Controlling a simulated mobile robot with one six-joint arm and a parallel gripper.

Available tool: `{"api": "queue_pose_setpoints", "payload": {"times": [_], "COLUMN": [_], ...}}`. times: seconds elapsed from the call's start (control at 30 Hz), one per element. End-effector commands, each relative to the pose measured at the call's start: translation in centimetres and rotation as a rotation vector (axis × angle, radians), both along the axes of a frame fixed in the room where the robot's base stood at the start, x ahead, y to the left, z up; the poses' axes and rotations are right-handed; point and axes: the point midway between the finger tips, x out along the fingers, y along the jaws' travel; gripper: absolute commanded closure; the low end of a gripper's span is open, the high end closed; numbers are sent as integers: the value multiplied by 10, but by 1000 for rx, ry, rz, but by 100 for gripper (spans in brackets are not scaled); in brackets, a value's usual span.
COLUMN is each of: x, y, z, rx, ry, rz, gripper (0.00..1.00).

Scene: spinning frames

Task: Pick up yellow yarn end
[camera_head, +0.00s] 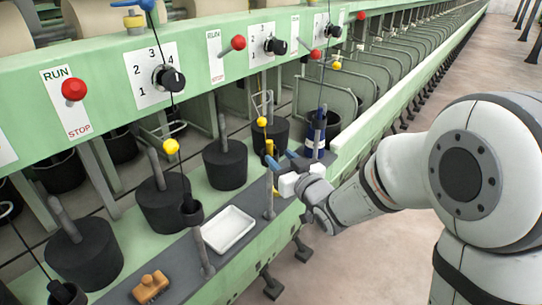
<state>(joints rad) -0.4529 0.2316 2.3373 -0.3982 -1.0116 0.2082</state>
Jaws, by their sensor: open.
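My gripper (282,160) is at the middle right of the head view, with blue fingertips spread apart and nothing clearly held between them. A slim upright yellow piece (270,148) stands just left of the fingertips, by a spindle on the front rail. It may carry the yellow yarn end, but a loose end is too small to make out. I cannot tell whether a fingertip touches it. My gripper's white body and arm hide part of the rail behind them.
A green machine frame (210,85) with red knobs and black dials runs into the distance. Dark bobbins (225,164) stand in a row on it. A dark blue bobbin (315,135) stands beyond my gripper. Floor on the right is open.

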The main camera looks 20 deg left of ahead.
Motion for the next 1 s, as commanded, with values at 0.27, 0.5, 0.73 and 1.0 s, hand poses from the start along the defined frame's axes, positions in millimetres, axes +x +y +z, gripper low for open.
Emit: {"api": "queue_pose_setpoints", "payload": {"times": [0.27,0.5,0.73,1.0], "x": [14,40,55,55], "y": [23,44,58,58], "z": [0,2,2,2], "rx": [19,19,19,19], "ry": [-14,-14,-13,-14], "rz": [21,20,18,17], "gripper": [58,58,58,64]}}
